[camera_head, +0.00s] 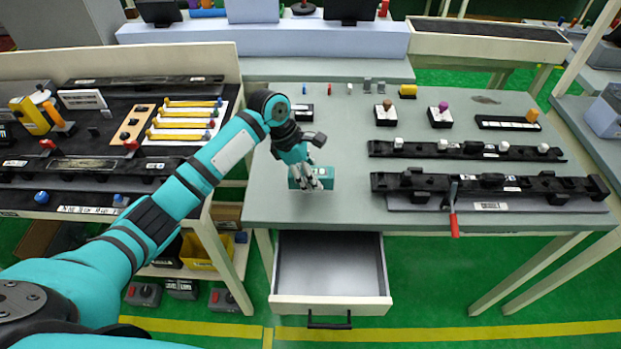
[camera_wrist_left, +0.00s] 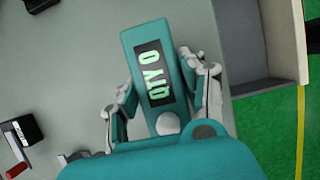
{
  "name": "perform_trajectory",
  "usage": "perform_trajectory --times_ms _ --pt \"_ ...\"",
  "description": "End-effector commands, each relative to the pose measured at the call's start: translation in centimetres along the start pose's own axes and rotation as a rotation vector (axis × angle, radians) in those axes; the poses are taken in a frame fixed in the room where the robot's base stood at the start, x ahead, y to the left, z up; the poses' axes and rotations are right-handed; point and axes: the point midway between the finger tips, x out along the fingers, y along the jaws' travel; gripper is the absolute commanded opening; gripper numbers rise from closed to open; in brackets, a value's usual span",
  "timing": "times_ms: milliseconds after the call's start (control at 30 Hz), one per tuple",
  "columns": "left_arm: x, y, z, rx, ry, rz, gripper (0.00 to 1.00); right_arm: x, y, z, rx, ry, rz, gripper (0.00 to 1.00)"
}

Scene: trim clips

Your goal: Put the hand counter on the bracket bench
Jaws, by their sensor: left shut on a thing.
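The hand counter (camera_head: 325,171) is a small teal box at the left front part of the grey bench (camera_head: 345,125). In the left wrist view the hand counter (camera_wrist_left: 150,65) shows a dark display reading "QTY 0" and a round light button. My left gripper (camera_head: 311,178) is over it with its fingers on both sides. In the wrist view the left gripper (camera_wrist_left: 160,100) is shut on the counter. I cannot tell whether the counter rests on the bench top or is just above it. My right gripper is not in view.
An open, empty drawer (camera_head: 330,270) sticks out below the bench front. Black bracket rails (camera_head: 490,186) and a red-handled clamp (camera_head: 453,215) occupy the bench's right side. A darker bench (camera_head: 100,180) with yellow rods stands to the left. The bench's middle is clear.

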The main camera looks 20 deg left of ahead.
Motion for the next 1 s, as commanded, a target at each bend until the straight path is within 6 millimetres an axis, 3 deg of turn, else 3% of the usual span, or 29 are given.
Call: perform_trajectory --times_ms 167,300,467,800,833,1000 --pt "0.2 1.1 -0.1 0.0 -0.001 0.0 0.06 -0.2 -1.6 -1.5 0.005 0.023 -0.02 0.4" --pt "1.9 1.0 -0.9 -0.001 0.002 -0.002 0.06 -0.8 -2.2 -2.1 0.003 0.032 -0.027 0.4" --pt "3.2 1.1 -1.4 0.001 0.0 0.001 0.06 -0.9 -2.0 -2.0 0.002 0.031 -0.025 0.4" --pt "3.5 1.0 -1.5 0.0 -0.001 0.0 0.06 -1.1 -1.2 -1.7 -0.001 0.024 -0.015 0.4" --pt "3.6 1.0 -1.6 0.0 -0.001 0.0 0.43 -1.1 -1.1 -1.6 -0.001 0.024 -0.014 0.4" --pt "3.6 1.0 -1.6 0.001 0.0 0.001 0.65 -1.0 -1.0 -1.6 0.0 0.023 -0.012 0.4"
